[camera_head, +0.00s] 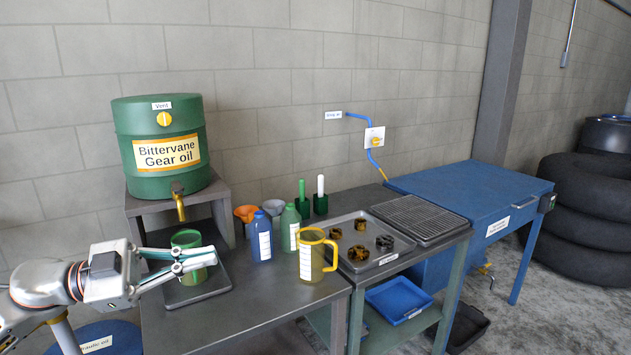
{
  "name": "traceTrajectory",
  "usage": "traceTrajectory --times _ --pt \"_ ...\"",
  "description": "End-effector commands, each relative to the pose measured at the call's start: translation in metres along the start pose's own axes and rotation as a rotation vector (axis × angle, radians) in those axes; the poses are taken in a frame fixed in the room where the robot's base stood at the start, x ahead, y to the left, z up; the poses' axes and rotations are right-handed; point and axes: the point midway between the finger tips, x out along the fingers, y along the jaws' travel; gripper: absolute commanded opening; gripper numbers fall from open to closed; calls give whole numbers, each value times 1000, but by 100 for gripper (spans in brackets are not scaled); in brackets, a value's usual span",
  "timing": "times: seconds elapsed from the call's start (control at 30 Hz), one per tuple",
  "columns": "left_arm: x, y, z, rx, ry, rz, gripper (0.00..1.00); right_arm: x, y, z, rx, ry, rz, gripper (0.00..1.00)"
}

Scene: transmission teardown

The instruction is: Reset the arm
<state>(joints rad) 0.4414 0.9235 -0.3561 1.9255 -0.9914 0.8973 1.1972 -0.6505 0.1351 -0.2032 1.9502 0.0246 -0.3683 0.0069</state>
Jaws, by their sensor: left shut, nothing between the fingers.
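My left gripper (212,256) comes in from the left with its fingers shut and nothing held. It is in front of a green mug-like container (187,239) and hides part of it. The green container stands on a dark tray (213,285) below the brass tap of the gear oil drum (163,150). I cannot tell whether the fingers touch the container. My right gripper is not in view.
A blue bottle (261,240), a green bottle (290,228) and a yellow jug (312,256) stand right of the gripper on the bench (240,318). A metal tray (372,265) holds several dark parts. Bare bench lies at the front.

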Motion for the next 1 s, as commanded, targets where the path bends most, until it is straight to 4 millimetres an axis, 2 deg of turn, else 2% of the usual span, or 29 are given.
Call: traceTrajectory --times 0.07,0.17,0.27,0.37,0.47,0.5,0.57,0.7,0.8,0.9,1.0 --pt "9 11 23 -29 60 -118 0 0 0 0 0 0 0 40" --pt "12 20 55 -59 78 -283 0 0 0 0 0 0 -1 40" --pt "6 36 96 -103 40 -449 0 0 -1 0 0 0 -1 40" --pt "-6 62 144 -164 -52 -603 0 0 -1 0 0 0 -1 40" --pt "-24 101 196 -237 -192 -728 0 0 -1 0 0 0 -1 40" --pt "-31 120 214 -267 -253 -764 0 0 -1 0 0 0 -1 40" --pt "-42 150 240 -312 -349 -806 0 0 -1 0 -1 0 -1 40" --pt "-66 231 288 -422 -568 -847 0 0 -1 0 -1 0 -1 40" --pt "-81 289 310 -496 -710 -840 0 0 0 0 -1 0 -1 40" --pt "-91 337 322 -557 -817 -816 0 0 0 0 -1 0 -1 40" --pt "-97 372 327 -599 -889 -790 0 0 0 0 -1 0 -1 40"
